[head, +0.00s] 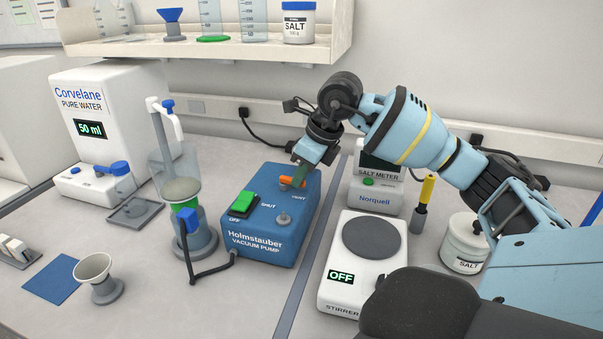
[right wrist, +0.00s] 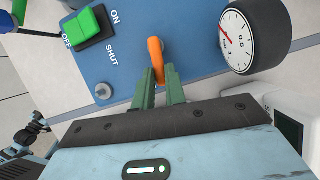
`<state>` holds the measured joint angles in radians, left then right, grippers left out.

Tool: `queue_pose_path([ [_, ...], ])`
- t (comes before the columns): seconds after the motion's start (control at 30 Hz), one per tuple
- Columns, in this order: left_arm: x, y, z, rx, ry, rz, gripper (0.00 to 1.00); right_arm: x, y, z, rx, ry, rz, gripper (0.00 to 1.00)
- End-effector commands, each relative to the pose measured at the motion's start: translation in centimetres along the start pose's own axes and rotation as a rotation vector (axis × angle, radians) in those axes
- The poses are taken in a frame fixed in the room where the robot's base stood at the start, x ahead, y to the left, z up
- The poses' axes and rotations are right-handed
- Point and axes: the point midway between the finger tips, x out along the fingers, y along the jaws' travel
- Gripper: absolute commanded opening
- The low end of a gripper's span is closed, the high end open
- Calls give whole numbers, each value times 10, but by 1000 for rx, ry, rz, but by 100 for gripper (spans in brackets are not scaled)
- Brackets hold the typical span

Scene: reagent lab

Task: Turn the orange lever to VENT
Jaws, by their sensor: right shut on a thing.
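The blue vacuum pump (head: 262,240) stands mid-bench in the head view. Its orange lever (head: 288,182) is on the top face, between the SHUT lettering on the left and the VENT lettering on the right. The right wrist view shows the lever (right wrist: 155,52) as an upright orange bar. My right gripper (head: 299,175) comes down from above. Its green fingertips (right wrist: 158,82) are shut on the lever's near end. Which label the lever points to is hard to tell. My left gripper is not in view.
A green switch (head: 243,203) and a metal knob (head: 283,219) sit on the pump. A round gauge (right wrist: 252,40) is beside the lever. The salt meter (head: 375,192) and stirrer (head: 345,285) stand to the right. A filter flask (head: 197,240) with a black hose stands left.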

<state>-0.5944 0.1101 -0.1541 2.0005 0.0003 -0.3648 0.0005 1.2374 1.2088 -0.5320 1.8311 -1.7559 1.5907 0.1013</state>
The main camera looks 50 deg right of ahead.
Motion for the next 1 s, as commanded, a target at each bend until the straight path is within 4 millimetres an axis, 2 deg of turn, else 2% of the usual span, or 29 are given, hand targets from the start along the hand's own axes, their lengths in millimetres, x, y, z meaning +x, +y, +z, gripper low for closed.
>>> queue_pose_path([
  [0.3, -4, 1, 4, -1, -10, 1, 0, 0, -5, 0, -114, 1, 49, 0],
  [0.63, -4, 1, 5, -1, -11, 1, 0, 0, -6, 0, -127, 0, 52, 0],
  [0.67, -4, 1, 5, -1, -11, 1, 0, 0, -6, 0, -127, 0, 52, 17],
  [0.8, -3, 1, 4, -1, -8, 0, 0, 0, -6, 0, -126, 0, 52, 35],
  [1.0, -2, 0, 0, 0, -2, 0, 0, 0, -6, 0, -125, 0, 52, 35],
])
